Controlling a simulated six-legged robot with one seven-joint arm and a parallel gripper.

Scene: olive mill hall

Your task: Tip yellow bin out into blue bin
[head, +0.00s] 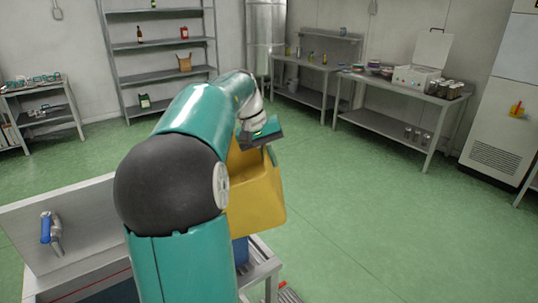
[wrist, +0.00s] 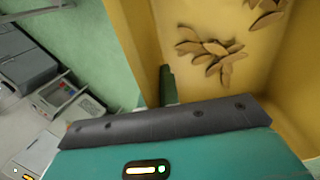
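The yellow bin (head: 256,200) is in the head view, raised and tilted beside my arm. My gripper (head: 268,150) is at its upper rim and appears shut on the bin's wall; a fingertip shows against the yellow wall in the wrist view (wrist: 168,82). Inside the yellow bin (wrist: 290,75), several brown, flat, leaf-like pieces (wrist: 215,55) lie against a wall. The blue bin (head: 240,250) shows only as a small strip below the yellow bin, on a grey metal stand. The rest of it is hidden by my arm and the yellow bin.
The metal stand (head: 262,270) has a raised panel with a blue-handled tap (head: 50,232) at left. Workbenches (head: 385,118) with jars and a box stand at the back right, and shelves (head: 160,43) at the back. The green floor (head: 400,230) at right is clear.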

